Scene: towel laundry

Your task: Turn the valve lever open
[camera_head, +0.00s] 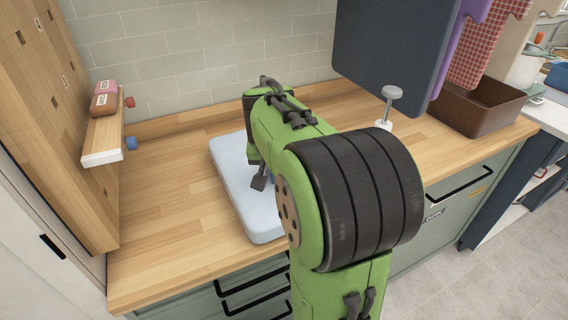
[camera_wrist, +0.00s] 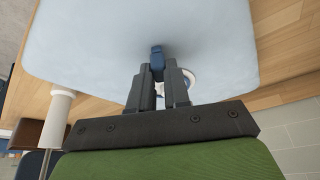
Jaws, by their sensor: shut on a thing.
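A small dark blue piece, apparently the valve lever (camera_wrist: 157,56), shows between my fingertips in the wrist view. My gripper (camera_wrist: 158,74) is shut on it, with the two dark fingers close on either side. A white round part (camera_wrist: 191,80) shows partly behind the right finger. Behind the lever is a pale blue slab (camera_wrist: 95,40). In the head view the pale blue slab (camera_head: 228,172) lies on the wooden counter, and my gripper (camera_head: 259,182) points down over it. My green arm hides the lever there, so its angle cannot be told.
A small shelf (camera_head: 103,140) at the left holds pink and brown blocks, with a red knob (camera_head: 130,102) and a blue knob (camera_head: 131,143) beside it. A grey-topped post (camera_head: 392,92), a brown bin (camera_head: 470,108) and a dark hanging panel (camera_head: 390,50) are at the right. The left counter is clear.

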